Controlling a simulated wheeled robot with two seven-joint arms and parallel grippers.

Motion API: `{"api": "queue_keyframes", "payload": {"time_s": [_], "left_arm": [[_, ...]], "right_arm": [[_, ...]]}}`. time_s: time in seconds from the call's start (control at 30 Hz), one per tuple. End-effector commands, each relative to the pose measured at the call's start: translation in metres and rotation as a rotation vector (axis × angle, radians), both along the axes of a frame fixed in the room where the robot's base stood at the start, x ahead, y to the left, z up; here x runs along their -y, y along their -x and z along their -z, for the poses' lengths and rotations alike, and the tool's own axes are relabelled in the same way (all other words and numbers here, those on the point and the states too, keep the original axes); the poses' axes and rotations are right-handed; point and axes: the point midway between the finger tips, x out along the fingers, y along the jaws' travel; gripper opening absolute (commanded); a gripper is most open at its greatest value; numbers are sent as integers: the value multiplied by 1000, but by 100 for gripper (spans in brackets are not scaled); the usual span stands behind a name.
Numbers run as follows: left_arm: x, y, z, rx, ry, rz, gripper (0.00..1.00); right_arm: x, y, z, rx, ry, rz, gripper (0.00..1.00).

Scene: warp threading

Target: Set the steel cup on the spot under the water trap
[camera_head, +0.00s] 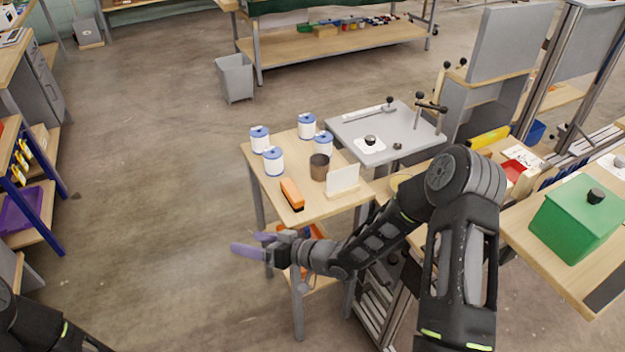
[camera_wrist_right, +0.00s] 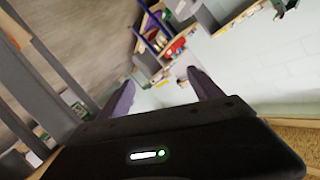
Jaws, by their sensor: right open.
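A dark, brownish metallic cup (camera_head: 319,167), which looks like the steel cup, stands upright on the small wooden table (camera_head: 312,207) in the head view. My right gripper (camera_head: 250,243) is open and empty, off the table's near left corner, apart from the cup. In the right wrist view its two purple fingers (camera_wrist_right: 162,90) are spread with nothing between them. I cannot make out the water trap for certain. A white square with a dark knob (camera_head: 370,141) lies on the grey bench top (camera_head: 347,125) behind the table. My left gripper is outside the view.
Several white-and-blue cans (camera_head: 273,161) stand left of the cup. An orange-and-black object (camera_head: 291,194) and an upright white card (camera_head: 343,179) are near it. A green box (camera_head: 577,218) stands on the right bench. The floor left of the table is clear.

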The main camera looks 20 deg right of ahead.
Motion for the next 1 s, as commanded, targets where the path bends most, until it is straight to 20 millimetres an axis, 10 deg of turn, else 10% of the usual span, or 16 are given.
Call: {"api": "queue_keyframes", "payload": {"time_s": [0.2, 0.43, 0.8, 1.0], "left_arm": [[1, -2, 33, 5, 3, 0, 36], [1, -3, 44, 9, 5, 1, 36], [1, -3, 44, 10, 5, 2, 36], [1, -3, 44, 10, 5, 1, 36]], "right_arm": [[-31, 136, 166, -606, 186, 113, 75], [-26, 269, 222, -1011, 338, 138, 75], [-22, 294, 225, -1086, 361, 148, 75], [-22, 293, 225, -1085, 360, 149, 59]]}}
